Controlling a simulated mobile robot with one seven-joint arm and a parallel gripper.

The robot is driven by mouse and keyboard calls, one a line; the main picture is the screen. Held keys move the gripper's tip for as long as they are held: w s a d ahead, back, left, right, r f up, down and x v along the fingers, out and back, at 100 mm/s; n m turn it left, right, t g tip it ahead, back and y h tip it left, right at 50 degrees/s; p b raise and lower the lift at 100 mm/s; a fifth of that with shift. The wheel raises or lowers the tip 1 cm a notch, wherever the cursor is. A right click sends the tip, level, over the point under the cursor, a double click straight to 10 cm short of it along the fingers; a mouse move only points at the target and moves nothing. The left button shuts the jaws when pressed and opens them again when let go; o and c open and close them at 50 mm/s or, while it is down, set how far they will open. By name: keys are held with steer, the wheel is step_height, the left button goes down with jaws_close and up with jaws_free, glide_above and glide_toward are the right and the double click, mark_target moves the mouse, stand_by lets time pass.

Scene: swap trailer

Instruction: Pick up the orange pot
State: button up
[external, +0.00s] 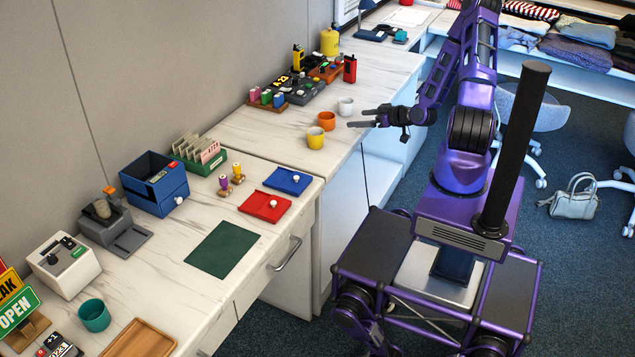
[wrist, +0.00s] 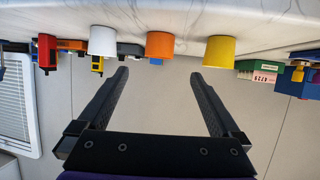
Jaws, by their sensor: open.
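The orange pot (external: 326,120) stands on the marble counter (external: 375,85), between a yellow pot (external: 315,138) and a white pot (external: 345,107). In the external view my gripper (external: 363,117) is open and empty, just to the right of the pots, with its fingers pointing at them. The wrist view is upside down. There the orange pot (wrist: 160,45) is ahead, between the lines of my two fingers (wrist: 160,75) and apart from both. The white pot (wrist: 103,41) and the yellow pot (wrist: 220,51) flank it in the wrist view.
A red radio (external: 350,69), a dark tray of devices (external: 300,90) and a yellow canister (external: 329,41) stand behind the pots. The counter left of the pots is clear.

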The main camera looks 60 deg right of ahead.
mark_target(333, 120)
steer(key=b+x, duration=0.2)
steer(key=x, duration=0.8)
steer(key=shift+w+f, duration=0.1)
steer(key=shift+w, duration=0.05)
steer(key=b+x, duration=0.1)
steer(key=x, duration=0.4)
steer(key=shift+w+f, duration=0.1)
steer(key=shift+w, duration=0.2)
